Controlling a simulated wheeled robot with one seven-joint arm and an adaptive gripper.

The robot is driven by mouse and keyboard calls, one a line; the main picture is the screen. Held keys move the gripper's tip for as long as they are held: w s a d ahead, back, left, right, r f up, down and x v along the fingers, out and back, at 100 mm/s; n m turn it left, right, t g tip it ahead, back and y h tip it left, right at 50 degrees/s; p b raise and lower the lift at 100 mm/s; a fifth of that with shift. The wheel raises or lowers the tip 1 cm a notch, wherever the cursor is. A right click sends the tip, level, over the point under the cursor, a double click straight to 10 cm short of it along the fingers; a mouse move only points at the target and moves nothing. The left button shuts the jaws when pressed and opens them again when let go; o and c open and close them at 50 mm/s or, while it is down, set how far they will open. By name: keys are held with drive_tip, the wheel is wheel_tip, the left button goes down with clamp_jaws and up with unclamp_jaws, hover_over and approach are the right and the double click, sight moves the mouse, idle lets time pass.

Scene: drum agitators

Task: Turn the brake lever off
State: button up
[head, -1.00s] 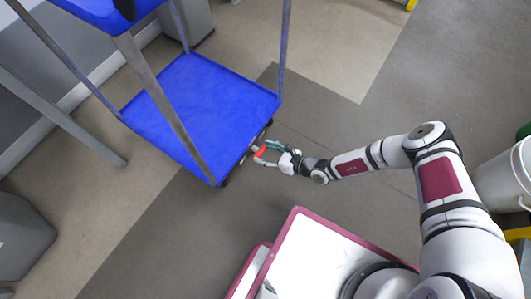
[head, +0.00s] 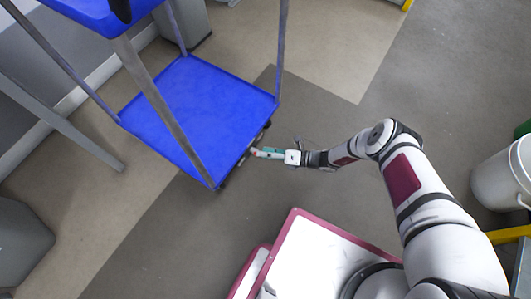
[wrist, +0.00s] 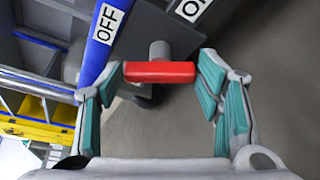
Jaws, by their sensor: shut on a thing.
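The red brake lever (wrist: 160,73) sits on a grey stem, low at the edge of the blue cart (head: 190,110). In the wrist view the lever lies crosswise between the two teal-padded fingers of my gripper (wrist: 161,66), with a fingertip at each end. My gripper is shut on it. In the head view my gripper (head: 262,153) is at the cart's lower shelf edge, and the lever is mostly hidden by the fingers. A white "OFF" label (wrist: 106,23) is on the cart's blue edge, and a second label (wrist: 192,8) is cut off at the top.
A white bucket (head: 500,185) stands at the right. A grey bin (head: 22,240) is at the lower left. Yellow and grey items (wrist: 35,115) show at the left of the wrist view. Grey floor around my gripper is clear.

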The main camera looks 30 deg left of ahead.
drive_tip(key=shift+f+m, duration=0.1)
drive_tip(key=shift+m, duration=0.4)
drive_tip(key=shift+w+g+y, duration=0.1)
drive_tip(key=shift+g+y, duration=0.2)
drive_tip(key=o, duration=1.2)
drive_tip(key=shift+c, duration=0.2)
drive_tip(key=v, duration=1.2)
drive_tip(key=shift+c, duration=0.6)
